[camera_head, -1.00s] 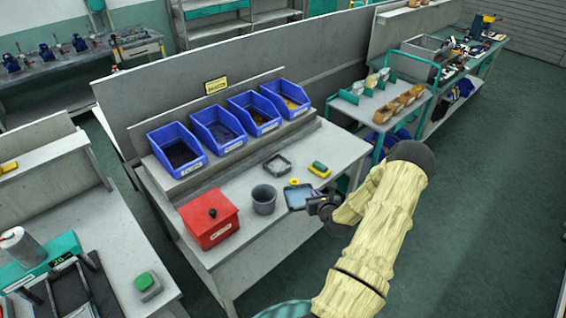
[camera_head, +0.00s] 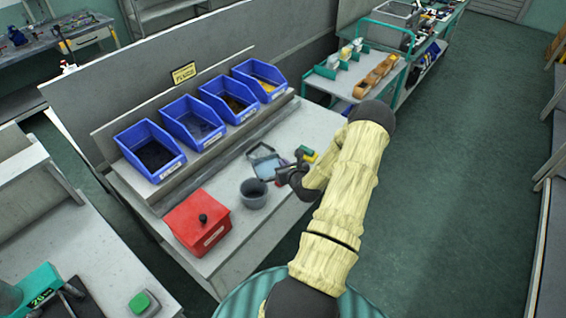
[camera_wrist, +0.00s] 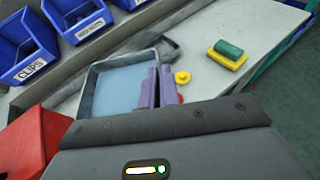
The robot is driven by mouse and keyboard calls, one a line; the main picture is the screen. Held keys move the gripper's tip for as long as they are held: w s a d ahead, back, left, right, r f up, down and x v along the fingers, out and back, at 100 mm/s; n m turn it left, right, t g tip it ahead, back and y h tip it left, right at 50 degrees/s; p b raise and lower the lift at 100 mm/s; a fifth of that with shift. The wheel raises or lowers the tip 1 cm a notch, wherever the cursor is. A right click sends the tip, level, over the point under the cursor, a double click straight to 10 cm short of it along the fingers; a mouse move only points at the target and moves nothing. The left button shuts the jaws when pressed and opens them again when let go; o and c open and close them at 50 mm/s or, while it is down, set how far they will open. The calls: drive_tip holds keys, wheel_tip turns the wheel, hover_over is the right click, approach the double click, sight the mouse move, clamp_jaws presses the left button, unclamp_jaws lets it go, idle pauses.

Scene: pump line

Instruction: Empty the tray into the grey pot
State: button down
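A shallow tray with a grey rim and pale blue inside (camera_head: 264,170) is beside and slightly behind the grey pot (camera_head: 253,194) on the bench. In the wrist view the tray (camera_wrist: 108,92) fills the middle. My gripper (camera_head: 284,176) is at the tray's right side. Its two purple fingers (camera_wrist: 157,88) are close together, shut on the tray's right wall. The tray looks close to level; how far it is above the bench is hard to tell. I cannot make out any contents. The pot stands upright, outside the wrist view.
A red lidded box (camera_head: 196,222) stands left of the pot. A dark frame-like tray (camera_head: 262,150) lies behind the blue one. A yellow and green block (camera_wrist: 228,52) and a small yellow round piece (camera_wrist: 182,77) lie to the right. Blue bins (camera_head: 192,122) line the back.

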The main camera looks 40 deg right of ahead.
sight(270, 170)
drive_tip(key=shift+w, duration=0.1)
drive_tip(key=shift+w+a+f+n+h+b, duration=0.2)
drive_tip(key=shift+f+n+h+b, duration=0.1)
drive_tip(key=shift+f+n+b, duration=0.3)
drive_tip(key=shift+w+a+f+n+h, duration=0.1)
drive_tip(key=shift+a+f+n+h, duration=0.1)
drive_tip(key=shift+f, duration=0.15)
drive_tip(key=shift+a+f+n+h, duration=0.1)
drive_tip(key=shift+f+n, duration=0.1)
drive_tip(key=shift+f, duration=0.15)
drive_tip(key=shift+r+n+h+p, duration=0.35)
drive_tip(key=shift+r+n, duration=0.15)
drive_tip(key=shift+r, duration=0.3)
drive_tip(key=shift+s+f+g, duration=0.2)
drive_tip(key=shift+s+g, duration=0.05)
drive_tip(key=shift+g, duration=0.05)
drive_tip(key=shift+w+a, duration=0.15)
drive_tip(key=shift+a, duration=0.35)
drive_tip(key=shift+w+r, duration=0.1)
drive_tip(key=shift+a+r+n+h, duration=0.25)
drive_tip(key=shift+r+n, duration=0.05)
drive_tip(key=shift+r, duration=0.1)
